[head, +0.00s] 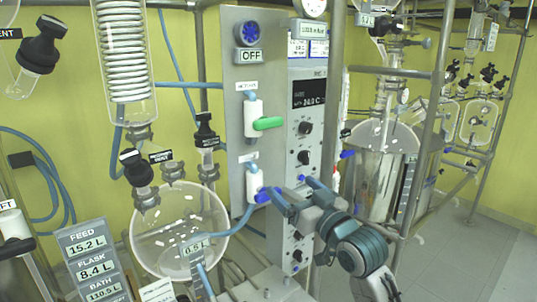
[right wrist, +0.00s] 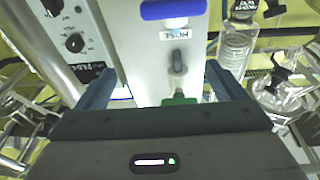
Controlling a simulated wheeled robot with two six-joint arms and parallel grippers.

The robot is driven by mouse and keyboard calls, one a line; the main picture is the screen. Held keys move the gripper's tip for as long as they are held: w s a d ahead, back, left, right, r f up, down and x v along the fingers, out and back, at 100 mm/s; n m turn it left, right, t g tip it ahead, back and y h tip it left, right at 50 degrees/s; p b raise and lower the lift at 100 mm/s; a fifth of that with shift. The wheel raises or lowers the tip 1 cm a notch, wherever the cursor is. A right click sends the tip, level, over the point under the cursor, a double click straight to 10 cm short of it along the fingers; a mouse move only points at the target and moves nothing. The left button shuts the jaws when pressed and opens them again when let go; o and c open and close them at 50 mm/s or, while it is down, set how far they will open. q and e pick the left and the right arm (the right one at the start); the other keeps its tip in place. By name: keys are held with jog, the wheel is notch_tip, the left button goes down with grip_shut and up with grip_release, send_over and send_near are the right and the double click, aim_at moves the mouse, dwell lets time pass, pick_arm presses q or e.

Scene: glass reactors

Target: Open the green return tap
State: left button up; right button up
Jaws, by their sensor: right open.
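The green tap handle (head: 268,123) sticks out sideways to the right from a white valve body (head: 252,117) on the upright grey panel (head: 240,70). In the right wrist view, part of the green handle (right wrist: 180,98) shows above the gripper body, which hides the rest. My right gripper (head: 290,188) is open and empty. In the head view it appears below the green handle, close by the lower tap's blue handle (head: 264,195); I cannot tell whether it touches it. In the right wrist view, the open fingers (right wrist: 158,75) stand either side of the panel's middle. My left gripper is not in view.
A blue knob (head: 250,32) and an OFF display (head: 249,56) sit above the tap. A control unit (head: 308,150) with black knobs stands right of the panel. A round glass flask (head: 180,230) stands at left, a glass reactor (head: 385,165) at right.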

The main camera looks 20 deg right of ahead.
aim_at(272, 127)
notch_tip(272, 127, up, 11)
jog(key=s+a+n+t+y, duration=0.1)
jog(key=s+n+t+y, duration=0.1)
jog(key=y, duration=0.1)
jog(key=shift+h, duration=0.3)
jog(key=p+x, duration=0.1)
jog(key=x, duration=0.2)
jog(key=p+x, duration=0.1)
jog(key=x, duration=0.2)
jog(key=f+p+x, duration=0.1)
jog(key=p+x, duration=0.1)
jog(key=x, duration=0.2)
jog(key=shift+w+f, duration=0.1)
jog(key=shift+w, duration=0.1)
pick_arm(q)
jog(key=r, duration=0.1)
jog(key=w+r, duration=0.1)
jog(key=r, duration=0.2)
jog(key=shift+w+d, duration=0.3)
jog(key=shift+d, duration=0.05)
pick_arm(e)
jog(key=c, duration=1)
